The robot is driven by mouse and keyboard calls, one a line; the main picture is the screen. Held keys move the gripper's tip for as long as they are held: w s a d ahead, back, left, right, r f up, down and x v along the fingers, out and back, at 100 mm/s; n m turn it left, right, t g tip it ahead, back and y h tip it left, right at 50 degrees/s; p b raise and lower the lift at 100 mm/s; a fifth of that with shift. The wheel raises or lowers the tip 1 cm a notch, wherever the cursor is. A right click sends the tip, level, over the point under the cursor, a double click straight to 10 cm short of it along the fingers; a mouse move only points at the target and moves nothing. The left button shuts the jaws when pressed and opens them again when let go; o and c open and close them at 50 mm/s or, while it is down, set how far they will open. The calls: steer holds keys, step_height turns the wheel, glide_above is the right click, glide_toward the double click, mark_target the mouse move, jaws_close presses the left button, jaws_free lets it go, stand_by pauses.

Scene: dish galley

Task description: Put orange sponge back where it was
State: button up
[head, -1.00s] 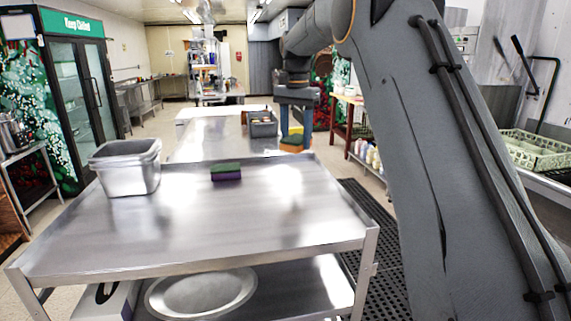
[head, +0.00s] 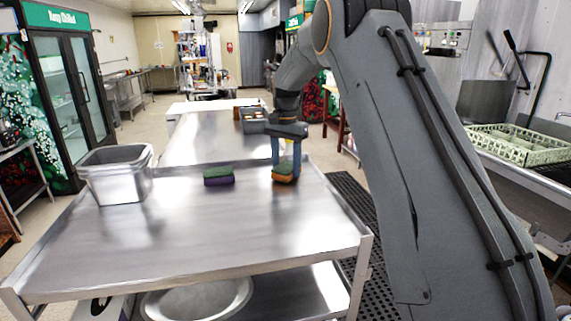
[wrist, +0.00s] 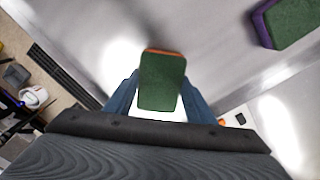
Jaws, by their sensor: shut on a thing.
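The orange sponge (head: 285,178) has a green top and an orange lower layer. It also shows in the wrist view (wrist: 162,82), green face up with a thin orange edge. My gripper (head: 286,165) points down and is shut on the sponge, with a blue finger on either side. The sponge is at or just above the steel cart top (head: 190,245), near its far right edge; I cannot tell if it touches. A purple sponge with a green top (head: 218,176) lies on the cart to its left, apart from it.
A grey metal bin (head: 117,178) stands at the cart's left. A grey caddy (head: 252,122) sits on the table behind. A green rack (head: 520,145) is at the right. The cart's front and middle are clear. A black mat (head: 350,195) lies on the floor at right.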

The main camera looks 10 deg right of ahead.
mark_target(286, 167)
steer(key=shift+f, duration=0.15)
steer(key=shift+f, duration=0.1)
steer(key=o, duration=1)
step_height(286, 167, up, 12)
steer(key=b, duration=0.4)
steer(key=shift+b, duration=0.4)
